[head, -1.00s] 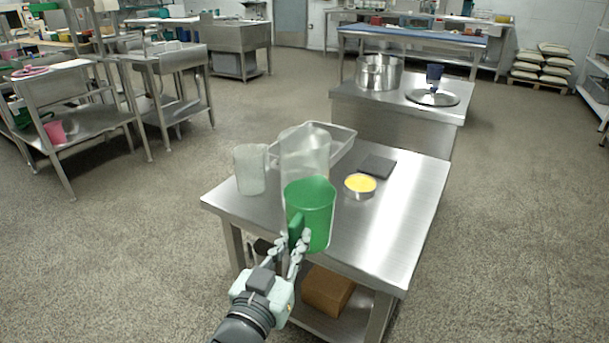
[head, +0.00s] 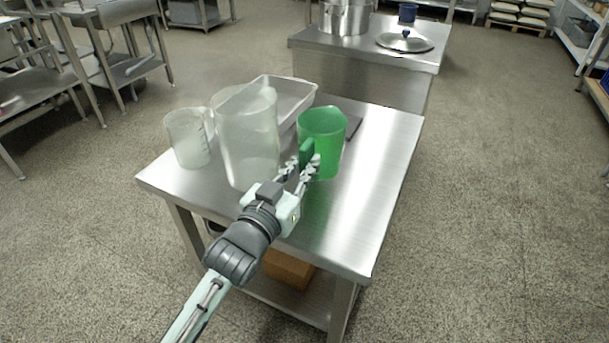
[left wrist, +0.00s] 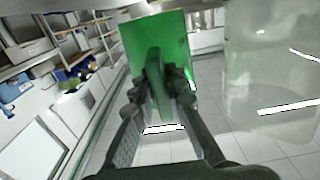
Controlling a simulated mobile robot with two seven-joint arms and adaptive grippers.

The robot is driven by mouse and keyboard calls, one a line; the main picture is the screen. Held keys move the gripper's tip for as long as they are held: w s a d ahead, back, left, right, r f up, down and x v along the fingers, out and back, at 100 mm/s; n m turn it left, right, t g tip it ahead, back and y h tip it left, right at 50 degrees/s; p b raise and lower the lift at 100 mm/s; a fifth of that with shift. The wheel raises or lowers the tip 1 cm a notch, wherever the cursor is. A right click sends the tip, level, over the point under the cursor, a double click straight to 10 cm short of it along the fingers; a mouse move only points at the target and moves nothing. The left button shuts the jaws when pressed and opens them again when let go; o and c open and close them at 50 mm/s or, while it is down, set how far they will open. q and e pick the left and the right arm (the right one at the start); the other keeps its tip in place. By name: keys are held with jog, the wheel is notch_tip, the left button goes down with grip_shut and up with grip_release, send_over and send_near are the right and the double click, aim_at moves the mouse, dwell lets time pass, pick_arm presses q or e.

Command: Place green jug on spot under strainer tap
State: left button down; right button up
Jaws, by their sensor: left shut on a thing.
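The green jug (head: 330,135) is upright over the near steel table in the head view. My left gripper (head: 304,168) is shut on its handle, on the jug's near left side. I cannot tell clearly whether the jug's base touches the table. In the left wrist view the jug (left wrist: 138,42) is straight ahead, with its handle between the fingers of the left gripper (left wrist: 162,98). My right gripper is not in view. I cannot make out a strainer tap or a marked spot.
On the steel table (head: 375,210), a large clear jug (head: 248,140) stands close left of the green jug. A smaller clear jug (head: 188,138) and a tray (head: 302,88) are beyond. A dark flat slab (head: 354,126) is partly hidden. The table's right side is clear.

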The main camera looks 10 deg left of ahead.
aim_at(305, 204)
pick_arm(q)
notch_tip(305, 204, down, 4)
jog(key=shift+r+b, duration=0.1)
jog(key=shift+b, duration=0.25)
jog(key=shift+f, duration=0.3)
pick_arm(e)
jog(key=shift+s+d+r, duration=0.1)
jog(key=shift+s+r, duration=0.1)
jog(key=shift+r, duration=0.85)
pick_arm(q)
jog(key=shift+f, duration=0.15)
jog(key=c, duration=1.5)
grip_release()
jog(key=shift+c, duration=0.2)
